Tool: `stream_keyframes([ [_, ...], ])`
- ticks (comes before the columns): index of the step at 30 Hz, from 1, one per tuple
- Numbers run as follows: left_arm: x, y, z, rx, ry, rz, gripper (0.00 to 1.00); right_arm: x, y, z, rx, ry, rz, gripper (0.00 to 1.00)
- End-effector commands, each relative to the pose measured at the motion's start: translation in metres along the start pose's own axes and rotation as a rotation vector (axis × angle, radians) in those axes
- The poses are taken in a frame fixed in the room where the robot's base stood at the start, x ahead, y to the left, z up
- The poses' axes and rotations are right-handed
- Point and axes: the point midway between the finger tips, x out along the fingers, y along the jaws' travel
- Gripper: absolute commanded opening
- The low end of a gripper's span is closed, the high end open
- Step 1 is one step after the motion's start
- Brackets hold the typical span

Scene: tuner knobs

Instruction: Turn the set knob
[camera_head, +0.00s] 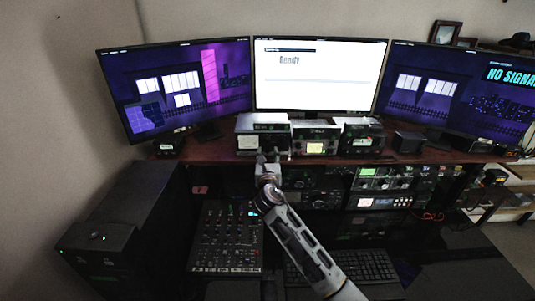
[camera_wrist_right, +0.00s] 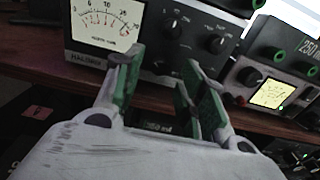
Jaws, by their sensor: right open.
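A tuner box with a lit analog meter (camera_wrist_right: 105,22) fills the top of the right wrist view. Dark round knobs sit right of its meter, one upper (camera_wrist_right: 172,25) and one further right (camera_wrist_right: 217,45). Their labels are too small to read, so I cannot tell which is the set knob. In the head view the tuner (camera_head: 250,142) stands on the desk below the middle monitor. My right gripper (camera_wrist_right: 160,66) is open and empty, its green-padded fingers pointing at the lower front of the tuner. It also shows in the head view (camera_head: 273,157). My left gripper is not in view.
A second metered box (camera_wrist_right: 270,93) stands right of the tuner. More small boxes (camera_head: 362,140) line the wooden desk edge (camera_head: 220,155). Three monitors stand behind. A mixer (camera_head: 228,238) and keyboard (camera_head: 355,267) lie below, and rack equipment (camera_head: 380,180) sits under the desk.

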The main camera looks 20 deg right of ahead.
Motion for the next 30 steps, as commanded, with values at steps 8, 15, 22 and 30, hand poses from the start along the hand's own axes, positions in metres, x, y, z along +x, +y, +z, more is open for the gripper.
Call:
stream_keyframes([
  [8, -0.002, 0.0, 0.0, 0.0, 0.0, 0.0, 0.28, 0.016, 0.001, 0.0, 0.001, 0.0, 0.001, 0.4],
  [15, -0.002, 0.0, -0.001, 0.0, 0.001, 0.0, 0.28, 0.018, 0.0, 0.0, 0.001, 0.0, 0.001, 0.4],
  [22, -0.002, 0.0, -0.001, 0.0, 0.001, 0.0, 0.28, 0.018, 0.0, 0.0, 0.0, 0.0, 0.001, 0.27],
  [30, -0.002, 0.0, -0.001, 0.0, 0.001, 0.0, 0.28, 0.018, 0.0, 0.0, 0.0, 0.0, 0.0, 0.0],
])
